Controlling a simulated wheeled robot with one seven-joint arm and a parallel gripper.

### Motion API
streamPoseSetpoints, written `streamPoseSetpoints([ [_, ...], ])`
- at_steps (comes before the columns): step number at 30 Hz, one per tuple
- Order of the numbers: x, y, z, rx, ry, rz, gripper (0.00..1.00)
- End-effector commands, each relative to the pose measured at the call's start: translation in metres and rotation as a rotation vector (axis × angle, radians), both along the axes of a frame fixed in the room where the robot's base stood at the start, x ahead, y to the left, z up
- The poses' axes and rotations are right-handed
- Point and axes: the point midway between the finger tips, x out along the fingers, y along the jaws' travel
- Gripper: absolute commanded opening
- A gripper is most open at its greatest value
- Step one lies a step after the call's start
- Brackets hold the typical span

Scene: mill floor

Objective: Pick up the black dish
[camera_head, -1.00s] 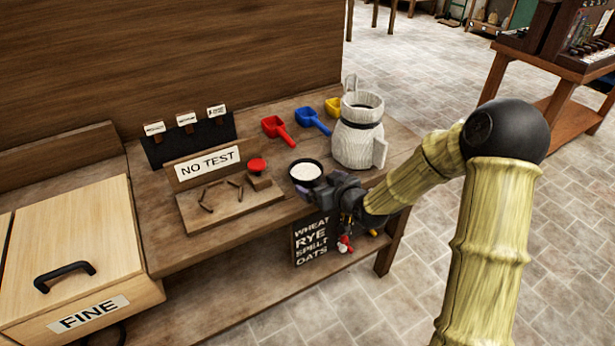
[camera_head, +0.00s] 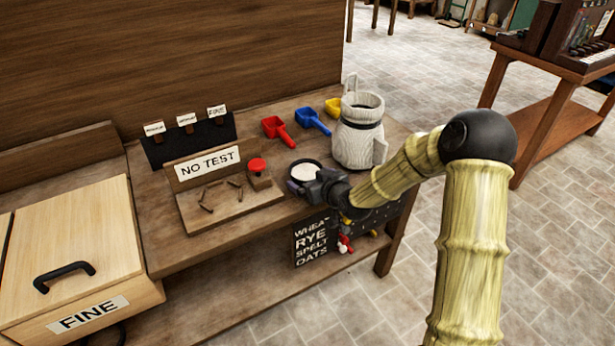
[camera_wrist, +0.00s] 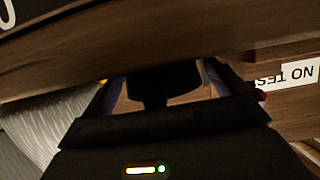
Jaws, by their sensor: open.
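The black dish (camera_head: 306,169) is small and round with white contents, and stands near the front edge of the wooden bench. My gripper (camera_head: 297,187) is at the dish's near side, with its jaws open. In the wrist view the dark dish (camera_wrist: 165,85) shows between the two fingers of my gripper (camera_wrist: 163,90). The near part of the dish is hidden behind my gripper in the head view. I cannot tell whether the fingers touch it.
A white jug (camera_head: 358,135) stands close to the right of the dish. A red button block (camera_head: 258,172) and the NO TEST board (camera_head: 208,166) are on its left. Red (camera_head: 277,130), blue (camera_head: 312,121) and yellow (camera_head: 333,106) scoops lie behind.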

Motion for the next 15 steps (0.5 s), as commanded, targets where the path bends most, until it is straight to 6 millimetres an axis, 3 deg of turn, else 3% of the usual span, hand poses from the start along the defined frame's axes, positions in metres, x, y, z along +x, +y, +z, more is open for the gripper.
streamPoseSetpoints([
  [5, -0.0001, -0.0001, 0.0002, 0.000, 0.000, 0.000, 0.97],
  [11, -0.0001, -0.0001, 0.0002, 0.000, 0.000, 0.000, 0.60],
  [15, 0.0000, 0.0000, 0.0005, 0.001, -0.001, 0.000, 0.57],
])
